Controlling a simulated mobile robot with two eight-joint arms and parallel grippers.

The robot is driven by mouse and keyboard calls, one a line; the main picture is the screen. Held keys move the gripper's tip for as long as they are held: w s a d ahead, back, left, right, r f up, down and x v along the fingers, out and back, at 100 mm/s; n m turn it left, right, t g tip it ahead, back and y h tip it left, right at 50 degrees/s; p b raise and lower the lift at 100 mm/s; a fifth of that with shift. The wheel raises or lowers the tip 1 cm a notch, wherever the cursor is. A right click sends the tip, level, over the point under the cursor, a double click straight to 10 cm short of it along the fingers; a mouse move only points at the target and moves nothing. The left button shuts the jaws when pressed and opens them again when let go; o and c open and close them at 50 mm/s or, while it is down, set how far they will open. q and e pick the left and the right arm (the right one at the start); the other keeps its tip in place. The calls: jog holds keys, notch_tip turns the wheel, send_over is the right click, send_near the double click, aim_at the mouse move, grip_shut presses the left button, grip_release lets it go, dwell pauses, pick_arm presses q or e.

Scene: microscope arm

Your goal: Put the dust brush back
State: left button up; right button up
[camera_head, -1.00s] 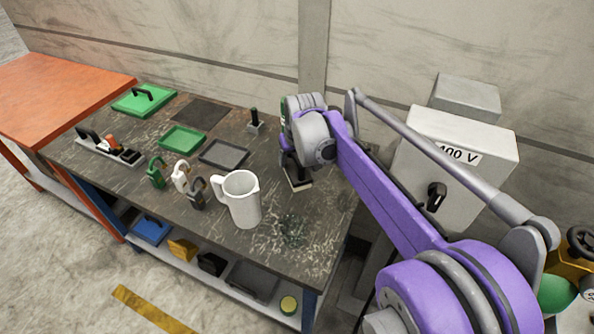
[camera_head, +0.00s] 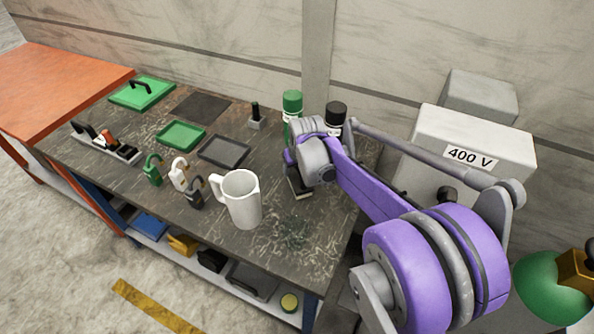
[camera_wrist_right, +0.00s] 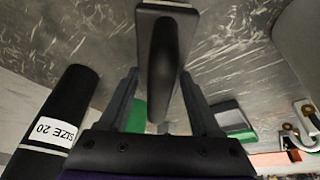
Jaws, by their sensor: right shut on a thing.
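The wrist hides most of the brush there. I cannot tell whether the bristles touch the bench. My left gripper is not in view.
A green-capped bottle (camera_head: 291,103) and a black-capped one (camera_head: 336,113) stand close behind my right wrist. A white jug (camera_head: 243,203) and padlocks (camera_head: 178,174) stand to the left. A green tray (camera_head: 181,135) and a grey tray (camera_head: 223,151) lie behind them.

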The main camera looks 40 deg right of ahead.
jog(key=shift+f, duration=0.45)
jog(key=o, duration=1.4)
jog(key=shift+o, duration=0.2)
jog(key=shift+r, duration=0.15)
jog(key=p+v, duration=0.1)
jog(key=v, duration=1.1)
